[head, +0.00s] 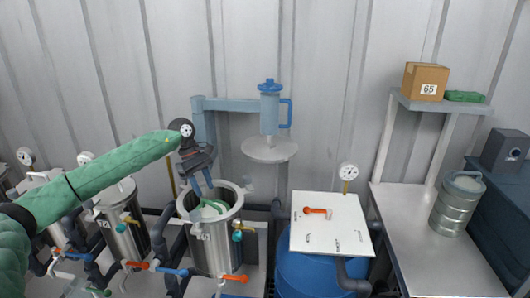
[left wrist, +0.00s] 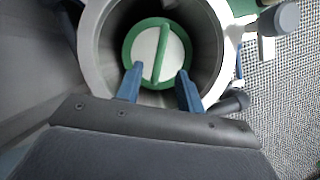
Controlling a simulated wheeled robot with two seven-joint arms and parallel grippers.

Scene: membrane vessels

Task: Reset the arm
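My left arm, in a green sleeve, reaches in from the left in the head view. Its gripper (head: 202,186) points down at the mouth of an open steel vessel (head: 212,240). In the left wrist view the two blue fingers (left wrist: 160,88) are spread apart with nothing between them. Below them, inside the vessel (left wrist: 208,40), lies a round white disc with a green rim and green crossbar (left wrist: 146,62). The fingers look apart from the crossbar. My right gripper shows in neither view.
More steel vessels (head: 117,222) with gauges and valves stand at left. A blue barrel with a white lid panel (head: 332,240) stands right of the open vessel. A shelf bench (head: 420,262) holds a metal canister (head: 457,205).

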